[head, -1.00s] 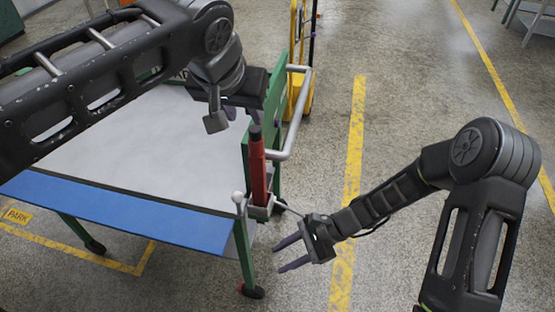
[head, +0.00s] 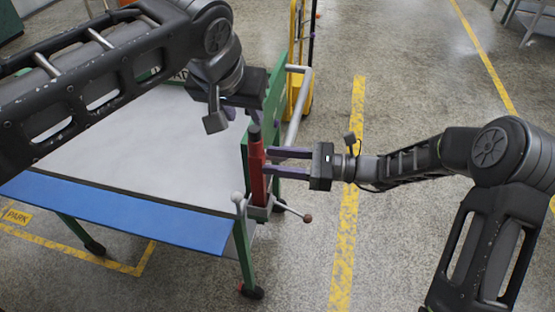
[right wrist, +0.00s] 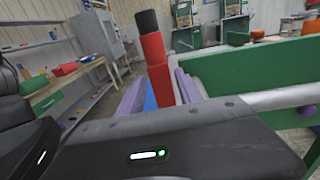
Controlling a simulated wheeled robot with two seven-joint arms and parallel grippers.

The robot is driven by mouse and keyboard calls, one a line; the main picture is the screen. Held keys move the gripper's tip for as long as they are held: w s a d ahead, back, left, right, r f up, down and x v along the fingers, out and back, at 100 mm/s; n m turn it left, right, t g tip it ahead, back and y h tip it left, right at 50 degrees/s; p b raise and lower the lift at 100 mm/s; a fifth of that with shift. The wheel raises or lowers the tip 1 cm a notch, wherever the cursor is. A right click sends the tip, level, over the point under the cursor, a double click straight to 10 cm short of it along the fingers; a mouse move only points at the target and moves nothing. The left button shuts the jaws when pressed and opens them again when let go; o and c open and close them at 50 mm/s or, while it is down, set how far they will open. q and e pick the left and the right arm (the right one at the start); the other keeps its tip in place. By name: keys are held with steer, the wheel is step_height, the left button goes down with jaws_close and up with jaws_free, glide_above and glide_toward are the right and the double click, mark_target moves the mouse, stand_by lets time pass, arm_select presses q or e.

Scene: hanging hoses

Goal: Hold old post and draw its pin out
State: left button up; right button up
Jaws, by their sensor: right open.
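The old post (head: 256,175) is red with a black top and stands upright in a grey holder at the cart's near right corner. A pale ball knob (head: 238,197) shows left of its foot, and a thin rod with a brown ball end (head: 307,217) sticks out right. I cannot tell which is the pin. In the right wrist view the red post (right wrist: 157,70) rises between the fingers. My left gripper (head: 241,114) is open above the post's top, its fingers partly hidden.
The cart (head: 130,212) has a grey top, a blue front edge and a green end panel. A grey handle rail (head: 297,120) runs behind the post. A yellow trolley (head: 300,80) stands beyond.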

steer(key=shift+x, duration=3.9)
jaws_close()
